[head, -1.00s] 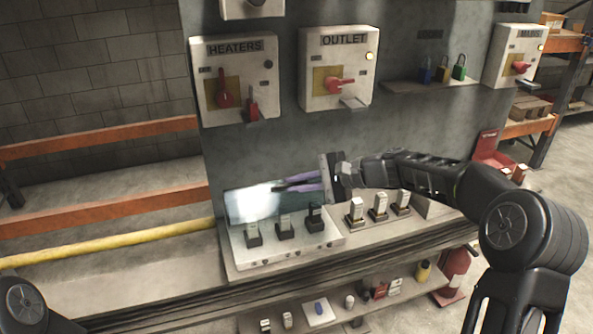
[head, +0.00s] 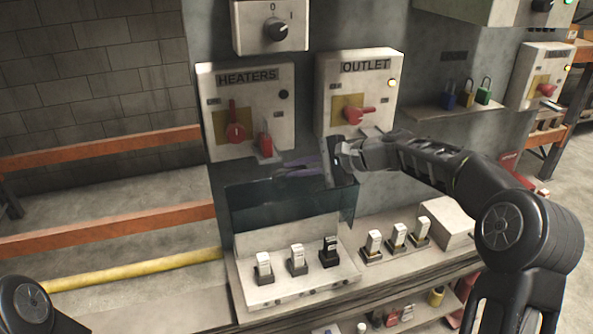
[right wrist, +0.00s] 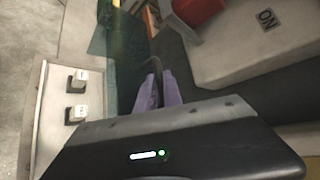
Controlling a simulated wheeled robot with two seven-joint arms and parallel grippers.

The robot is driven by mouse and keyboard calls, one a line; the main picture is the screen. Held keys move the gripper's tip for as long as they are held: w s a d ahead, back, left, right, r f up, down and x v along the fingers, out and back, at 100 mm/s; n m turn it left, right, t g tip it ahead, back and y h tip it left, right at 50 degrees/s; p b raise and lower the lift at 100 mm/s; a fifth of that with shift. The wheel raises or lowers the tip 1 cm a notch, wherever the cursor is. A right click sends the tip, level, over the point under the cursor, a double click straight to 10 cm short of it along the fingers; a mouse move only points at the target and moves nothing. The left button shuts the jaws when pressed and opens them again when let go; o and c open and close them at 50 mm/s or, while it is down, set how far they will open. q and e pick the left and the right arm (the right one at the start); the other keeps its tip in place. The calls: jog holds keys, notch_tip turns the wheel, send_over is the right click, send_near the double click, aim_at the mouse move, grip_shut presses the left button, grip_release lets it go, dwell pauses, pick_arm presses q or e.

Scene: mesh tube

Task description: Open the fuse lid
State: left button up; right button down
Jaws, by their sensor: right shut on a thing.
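The fuse lid (head: 285,210) is a dark see-through panel standing raised at the back of the white fuse box (head: 300,285). The fuses (head: 297,256) in the box are uncovered in front of it. My right gripper (head: 290,168), with purple fingers, is at the lid's top edge below the switch boxes. In the right wrist view, its fingers (right wrist: 157,92) are closed around a dark curved piece that appears to be the lid's handle (right wrist: 154,66). The exact contact is partly hidden. My left gripper is out of view; only part of my left arm shows.
The HEATERS box (head: 250,90) and OUTLET box (head: 345,75), with red switches, are on the panel just above my right gripper. Several loose fuses (head: 397,236) stand on the shelf at right. Padlocks (head: 467,93) stand on a small ledge farther right.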

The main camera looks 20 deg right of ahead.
aim_at(325, 189)
jog(key=shift+r, duration=0.15)
jog(key=c, duration=1.5)
grip_release()
jog(key=shift+s+d, duration=0.2)
jog(key=shift+d, duration=0.15)
jog(key=b+v, duration=0.2)
jog(key=v, duration=0.4)
jog(key=shift+s+r, duration=0.1)
jog(key=shift+r, duration=0.05)
jog(key=shift+s+d+r, duration=0.2)
jog(key=shift+d, duration=0.1)
